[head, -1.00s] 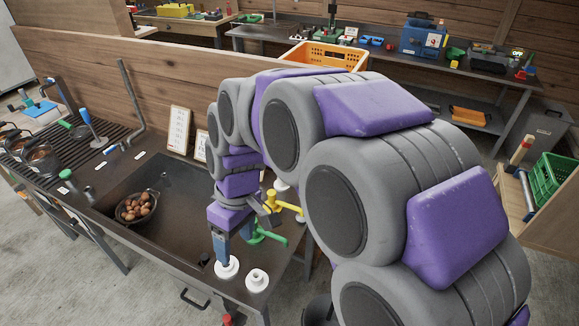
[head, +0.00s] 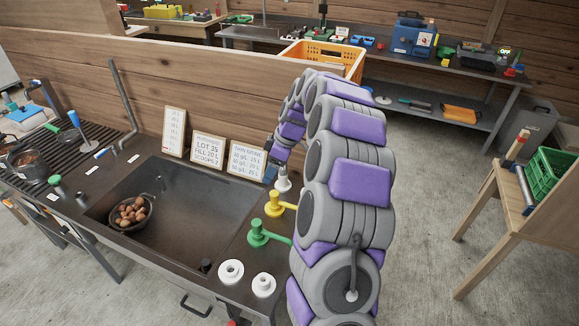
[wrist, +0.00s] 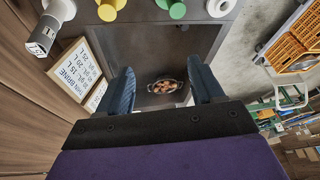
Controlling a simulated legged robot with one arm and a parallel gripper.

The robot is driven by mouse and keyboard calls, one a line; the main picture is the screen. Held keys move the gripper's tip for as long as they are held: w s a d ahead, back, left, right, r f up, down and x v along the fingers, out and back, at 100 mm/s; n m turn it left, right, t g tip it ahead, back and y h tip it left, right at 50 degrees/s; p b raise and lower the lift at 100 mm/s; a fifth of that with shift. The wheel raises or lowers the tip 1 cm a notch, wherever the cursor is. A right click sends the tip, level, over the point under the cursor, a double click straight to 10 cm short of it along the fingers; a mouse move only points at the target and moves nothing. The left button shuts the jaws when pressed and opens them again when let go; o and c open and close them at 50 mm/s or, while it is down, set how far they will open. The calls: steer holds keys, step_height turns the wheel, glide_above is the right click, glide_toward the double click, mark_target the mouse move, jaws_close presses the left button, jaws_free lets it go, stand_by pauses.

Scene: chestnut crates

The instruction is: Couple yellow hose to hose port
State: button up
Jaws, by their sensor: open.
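A yellow fitting with a side handle (head: 275,204) stands on the counter right of the sink; it also shows at the top of the wrist view (wrist: 110,8). I cannot make out a yellow hose. Beside it is a green fitting (head: 261,234). Two white round ports (head: 231,272) (head: 263,285) sit nearer the counter's front. A white upright fitting (head: 283,181) stands behind the yellow one; the wrist view shows a white cylinder with a labelled grey end (wrist: 48,32). My gripper (wrist: 163,88) is open and empty, near the back of the counter. Its tips are mostly hidden in the head view.
A pan of chestnuts (head: 133,212) sits in the sink (head: 190,200). Label boards (head: 208,148) lean on the wooden wall behind. An orange crate (head: 322,56) stands beyond the wall. A wooden stand with a green crate (head: 557,176) is at the right, with open floor before it.

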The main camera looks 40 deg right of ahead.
glide_toward(277, 193)
steer(key=s+v, duration=0.1)
steer(key=v, duration=0.5)
steer(key=shift+t, duration=0.4)
steer(key=b+x, duration=0.3)
steer(key=x, duration=1.4)
steer(key=shift+a+f+b, duration=0.15)
steer(key=shift+a+b, duration=0.1)
steer(key=shift+b, duration=0.1)
steer(key=shift+f, duration=0.4)
steer(key=shift+w+d+f, duration=0.1)
steer(key=shift+d, duration=0.35)
steer(key=shift+a, duration=0.4)
steer(key=c, duration=0.5)
steer(key=shift+d, duration=0.15)
steer(key=c, duration=0.6)
steer(key=o, duration=0.5)
jaws_close()
